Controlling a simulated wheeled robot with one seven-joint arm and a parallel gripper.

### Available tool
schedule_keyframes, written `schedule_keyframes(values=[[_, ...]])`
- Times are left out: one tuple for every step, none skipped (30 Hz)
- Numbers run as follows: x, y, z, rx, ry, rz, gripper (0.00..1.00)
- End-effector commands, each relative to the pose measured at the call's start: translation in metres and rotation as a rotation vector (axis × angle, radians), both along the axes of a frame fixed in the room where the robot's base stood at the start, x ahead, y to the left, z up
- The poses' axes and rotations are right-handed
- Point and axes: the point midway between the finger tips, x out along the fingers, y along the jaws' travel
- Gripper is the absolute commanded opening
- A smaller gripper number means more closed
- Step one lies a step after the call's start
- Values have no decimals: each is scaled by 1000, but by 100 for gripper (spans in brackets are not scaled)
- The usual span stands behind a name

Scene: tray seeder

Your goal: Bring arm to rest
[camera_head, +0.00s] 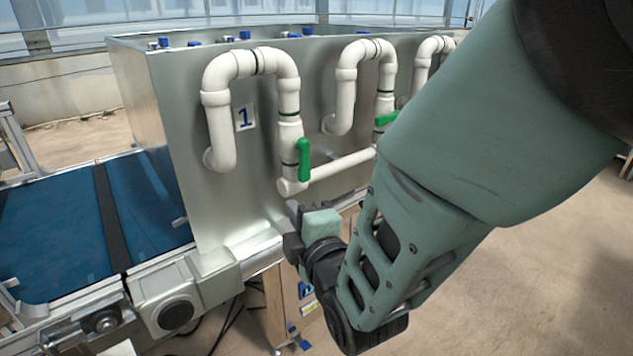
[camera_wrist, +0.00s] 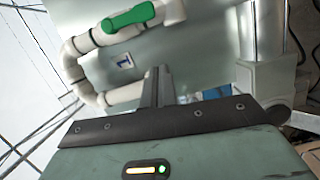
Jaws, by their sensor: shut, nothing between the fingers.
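My arm, grey-green, reaches in from the upper right of the head view and bends down to the lower middle. My gripper (camera_head: 293,212) is close in front of the metal seeder box (camera_head: 185,130), below the first green valve handle (camera_head: 303,160). In the wrist view my gripper (camera_wrist: 158,75) shows its two fingers together, with nothing held. The green handle (camera_wrist: 128,17) is above the fingers in that view. I cannot tell whether the fingers touch the box.
White pipes (camera_head: 218,125) stick out from the box front, with a label "1" (camera_head: 245,117) beside them. A second green handle (camera_head: 386,118) is partly behind my arm. A blue conveyor belt (camera_head: 50,235) lies at left. Open floor (camera_head: 540,290) is at right.

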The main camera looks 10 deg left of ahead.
Motion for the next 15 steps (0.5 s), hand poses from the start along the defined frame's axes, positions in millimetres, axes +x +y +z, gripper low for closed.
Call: schedule_keyframes(values=[[-7,-4,-1,0,1,2,0],[-10,-6,-1,0,2,2,0],[-14,-9,-1,0,1,1,0],[-16,-10,-1,1,1,1,0],[-18,-12,-1,0,1,0,0],[-19,-13,0,0,1,0,0],[-20,-14,0,2,5,-1,0],[-20,-16,1,7,18,-2,0],[-20,-18,0,13,48,-5,0],[-19,-21,0,22,80,-8,0],[-18,-24,0,32,122,-13,0],[-18,-27,-1,50,195,-20,0],[-17,-32,-2,67,257,-28,0],[-18,-36,-3,85,329,-37,0],[-20,-43,-5,109,430,-51,0]])
